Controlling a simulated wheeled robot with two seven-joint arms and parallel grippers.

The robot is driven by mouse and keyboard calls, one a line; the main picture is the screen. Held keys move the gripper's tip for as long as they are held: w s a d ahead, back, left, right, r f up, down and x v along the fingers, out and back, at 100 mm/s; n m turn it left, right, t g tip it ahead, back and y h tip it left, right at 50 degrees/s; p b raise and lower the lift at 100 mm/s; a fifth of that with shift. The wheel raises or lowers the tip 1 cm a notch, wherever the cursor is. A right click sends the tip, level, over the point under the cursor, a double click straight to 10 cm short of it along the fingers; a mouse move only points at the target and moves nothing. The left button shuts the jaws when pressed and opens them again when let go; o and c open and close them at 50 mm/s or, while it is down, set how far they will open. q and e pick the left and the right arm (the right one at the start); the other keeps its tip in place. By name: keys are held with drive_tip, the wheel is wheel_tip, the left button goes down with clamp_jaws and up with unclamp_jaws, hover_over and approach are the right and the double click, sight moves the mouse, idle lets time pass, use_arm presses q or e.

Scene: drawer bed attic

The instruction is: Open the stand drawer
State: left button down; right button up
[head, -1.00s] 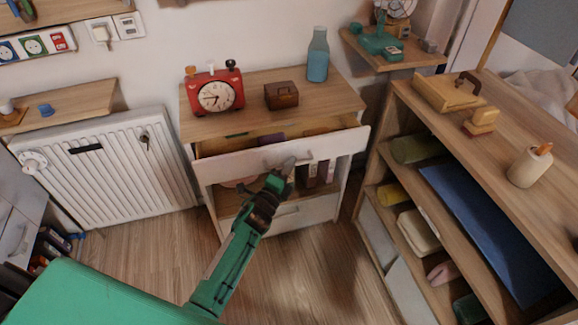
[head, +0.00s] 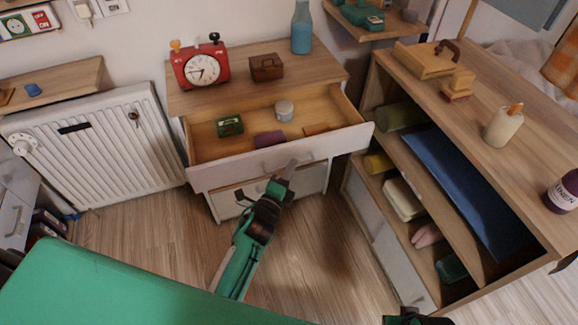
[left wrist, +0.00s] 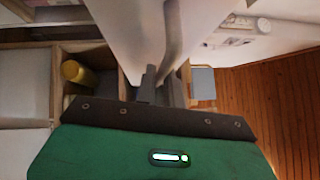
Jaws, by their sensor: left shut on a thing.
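The stand (head: 215,95) is a wooden cabinet with a white front. Its top drawer (head: 225,175) is pulled well out, and its inside shows. My left gripper (head: 288,170) is shut on the drawer's bar handle (head: 272,165) at the middle of the front. In the left wrist view the fingers (left wrist: 160,88) close at the lower end of the pale handle (left wrist: 172,45); the exact contact is partly hidden. A dark green part at the bottom edge looks like my right gripper (head: 415,318); its fingers are not clear.
The drawer holds a green box (head: 230,126), a grey tin (head: 284,110) and a purple thing (head: 269,139). A red clock (head: 203,69), wooden box (head: 266,68) and blue bottle (head: 302,28) stand on top. A shelf unit (head: 385,85) stands close on the right; floor (head: 325,250) in front is clear.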

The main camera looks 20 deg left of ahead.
use_arm(q)
drive_tip(key=c, duration=1.5)
unclamp_jaws()
use_arm(e)
drive_tip(key=shift+r, duration=0.2)
use_arm(q)
drive_tip(key=v, duration=1.4)
use_arm(e)
drive_tip(key=shift+s+r, duration=0.15)
drive_tip(key=shift+r, duration=0.35)
use_arm(q)
drive_tip(key=shift+w, duration=0.1)
